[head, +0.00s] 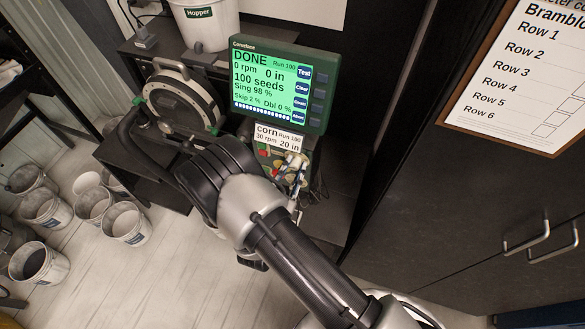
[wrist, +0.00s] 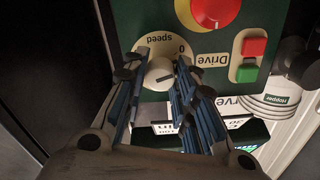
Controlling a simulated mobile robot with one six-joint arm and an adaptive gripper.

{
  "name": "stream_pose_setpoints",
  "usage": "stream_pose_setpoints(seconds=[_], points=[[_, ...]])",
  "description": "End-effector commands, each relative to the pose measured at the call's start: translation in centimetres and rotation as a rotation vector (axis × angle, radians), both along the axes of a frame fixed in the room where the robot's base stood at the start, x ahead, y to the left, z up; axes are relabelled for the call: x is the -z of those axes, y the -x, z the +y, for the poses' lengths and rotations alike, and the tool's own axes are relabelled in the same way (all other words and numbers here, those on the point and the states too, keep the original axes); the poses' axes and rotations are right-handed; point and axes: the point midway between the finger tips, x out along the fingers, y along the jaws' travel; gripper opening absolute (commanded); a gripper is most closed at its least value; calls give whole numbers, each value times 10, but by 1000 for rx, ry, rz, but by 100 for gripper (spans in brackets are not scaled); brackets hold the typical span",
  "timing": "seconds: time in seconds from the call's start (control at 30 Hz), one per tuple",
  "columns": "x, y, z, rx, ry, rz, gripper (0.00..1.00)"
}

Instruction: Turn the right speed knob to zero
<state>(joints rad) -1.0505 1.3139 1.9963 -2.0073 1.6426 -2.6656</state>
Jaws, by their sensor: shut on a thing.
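A pale round knob (wrist: 159,74) with a dark pointer line sits on a green panel in the wrist view, where the picture is upside down. The words "speed" and "0" are printed beside it. My gripper (wrist: 161,66) is shut on this knob, with a finger on each side. In the head view my gripper (head: 297,168) reaches the small control panel below the screen. The fingers and arm hide much of that panel there. The screen (head: 270,85) reads DONE, 0 rpm, 0 in, 100 seeds.
A red mushroom button on a yellow plate (wrist: 220,22), a red button (wrist: 254,46) and a green button (wrist: 246,73) lie close to the knob. A card (head: 278,136) reads corn, 30 rpm, 20 in. A round seed disc housing (head: 183,100) stands left; several buckets are on the floor.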

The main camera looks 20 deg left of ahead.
Motion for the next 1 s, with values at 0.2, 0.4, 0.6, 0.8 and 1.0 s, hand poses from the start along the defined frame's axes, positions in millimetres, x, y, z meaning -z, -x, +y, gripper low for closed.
stream_pose_setpoints(seconds=[0.2,0.4,0.6,0.8,1.0], points=[[0,0,0,0,163,13,2],[0,0,0,0,265,21,2],[0,0,0,0,320,25,2],[0,0,0,0,338,26,2],[0,0,0,0,339,27,2]])
